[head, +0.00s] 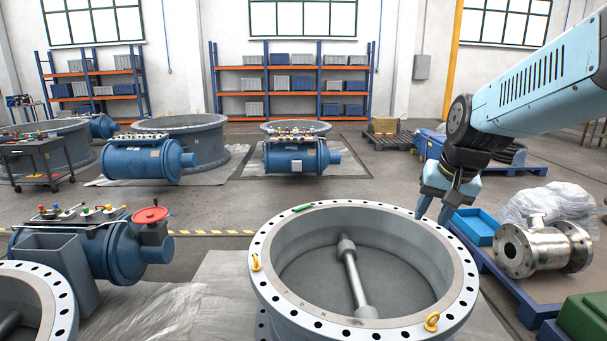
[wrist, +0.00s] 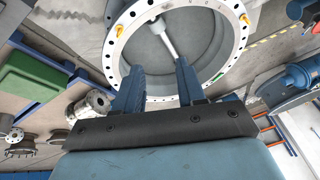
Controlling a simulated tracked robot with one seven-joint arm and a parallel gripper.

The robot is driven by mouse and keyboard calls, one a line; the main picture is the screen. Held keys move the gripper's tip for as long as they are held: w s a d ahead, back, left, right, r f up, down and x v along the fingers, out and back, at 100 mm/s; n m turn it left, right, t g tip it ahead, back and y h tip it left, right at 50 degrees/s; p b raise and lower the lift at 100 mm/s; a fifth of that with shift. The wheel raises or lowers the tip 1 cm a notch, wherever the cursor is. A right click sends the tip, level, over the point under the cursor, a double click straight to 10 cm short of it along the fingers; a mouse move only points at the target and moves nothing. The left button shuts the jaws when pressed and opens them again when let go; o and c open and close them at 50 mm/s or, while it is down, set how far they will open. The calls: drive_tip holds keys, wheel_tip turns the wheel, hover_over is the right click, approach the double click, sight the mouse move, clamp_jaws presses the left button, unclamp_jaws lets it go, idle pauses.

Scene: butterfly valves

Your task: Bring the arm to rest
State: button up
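My gripper (head: 436,208) hangs at the end of my light blue arm, which reaches in from the right in the head view. It is over the right rear rim of the large grey valve ring (head: 262,272). In the wrist view the two blue fingers of my gripper (wrist: 158,85) are spread apart with nothing between them. The valve ring (wrist: 120,62) lies beyond the fingertips, with its shaft across the opening. I cannot tell whether the fingertips touch the rim.
A blue tray (head: 473,227), a metal pipe fitting (head: 545,248) and a green case (head: 585,318) are at the right. Open floor (head: 220,215) lies behind the ring.

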drive_tip(key=s+a+r+n, duration=0.1)
drive_tip(key=s, duration=0.5)
drive_tip(key=s+a+r+n+t, duration=0.1)
drive_tip(key=s+n, duration=0.1)
drive_tip(key=s, duration=0.4)
drive_tip(key=shift+s+a+r+h, duration=0.3)
drive_tip(key=shift+h, duration=0.1)
drive_tip(key=shift+s, duration=0.1)
